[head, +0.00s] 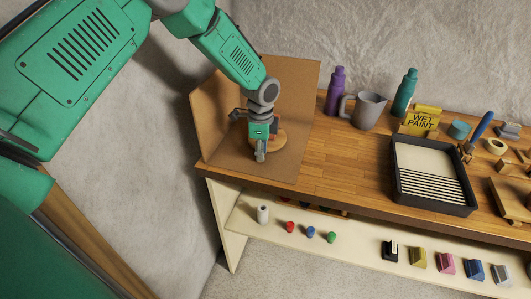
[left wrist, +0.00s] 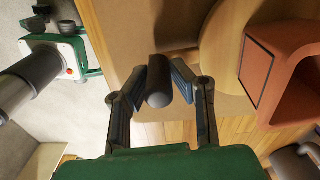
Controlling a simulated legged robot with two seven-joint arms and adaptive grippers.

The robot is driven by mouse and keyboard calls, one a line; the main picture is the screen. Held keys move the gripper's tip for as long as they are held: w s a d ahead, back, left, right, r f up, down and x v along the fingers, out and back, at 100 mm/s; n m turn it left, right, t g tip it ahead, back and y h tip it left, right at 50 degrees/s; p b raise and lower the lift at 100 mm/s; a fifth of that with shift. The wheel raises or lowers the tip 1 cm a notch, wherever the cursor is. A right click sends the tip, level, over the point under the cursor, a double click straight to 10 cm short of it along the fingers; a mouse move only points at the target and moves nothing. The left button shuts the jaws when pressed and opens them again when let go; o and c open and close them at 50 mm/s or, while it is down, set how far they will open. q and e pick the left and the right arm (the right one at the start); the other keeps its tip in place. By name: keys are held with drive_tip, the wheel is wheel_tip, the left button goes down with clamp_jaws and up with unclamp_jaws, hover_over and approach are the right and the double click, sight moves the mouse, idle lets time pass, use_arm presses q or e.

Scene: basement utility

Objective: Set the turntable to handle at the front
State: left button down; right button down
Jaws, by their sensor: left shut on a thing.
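The turntable is a round wooden disc (head: 280,137) on a brown board at the left end of the bench. In the left wrist view its disc (left wrist: 228,40) lies right of my fingers, with an orange-red hollow block (left wrist: 275,75) over it. My left gripper (head: 260,154) is low over the disc and covers much of it in the head view. In the left wrist view this gripper (left wrist: 160,85) is shut on a dark rounded handle (left wrist: 158,92). How the handle joins the disc is hidden. My right gripper does not show clearly in either view.
A brown upright panel (head: 300,85) stands behind the turntable. A purple bottle (head: 335,90), grey jug (head: 368,111), teal bottle (head: 405,92), wet paint sign (head: 420,121) and black tray (head: 433,207) stand to the right. Bare bench wood (head: 350,160) lies between the board and tray.

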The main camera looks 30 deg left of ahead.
use_arm(q)
drive_tip(key=shift+s+a+f, duration=0.2)
drive_tip(key=shift+s+a, duration=0.15)
drive_tip(key=shift+a, duration=0.4)
drive_tip(key=c, duration=1.4)
unclamp_jaws()
drive_tip(key=shift+a, duration=0.25)
drive_tip(key=shift+w+r, duration=0.1)
wheel_tip(320, 180, up, 12)
drive_tip(key=shift+f, duration=0.15)
